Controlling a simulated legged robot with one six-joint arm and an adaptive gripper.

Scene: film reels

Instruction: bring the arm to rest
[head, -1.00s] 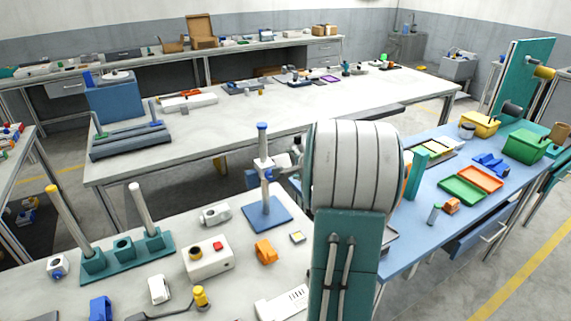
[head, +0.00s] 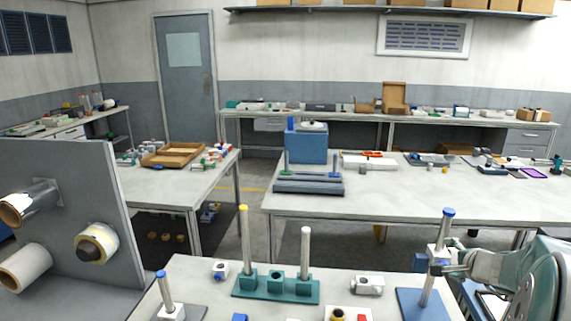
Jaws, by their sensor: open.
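My gripper (head: 450,257) shows at the lower right of the head view, at the end of my pale grey-green arm. It is open, with its fingers close to a white collar on an upright metal post (head: 447,225) with a blue cap. I cannot tell whether the fingers touch the post or collar. The post stands on a blue base plate (head: 418,307) on the front bench. The rest of my arm runs off the right edge.
The front bench (head: 190,270) holds a teal stand (head: 277,288) with upright rods and several small parts. A grey panel (head: 75,180) with rolls on pegs stands at left. Further tables and a wall bench lie behind, with floor between them.

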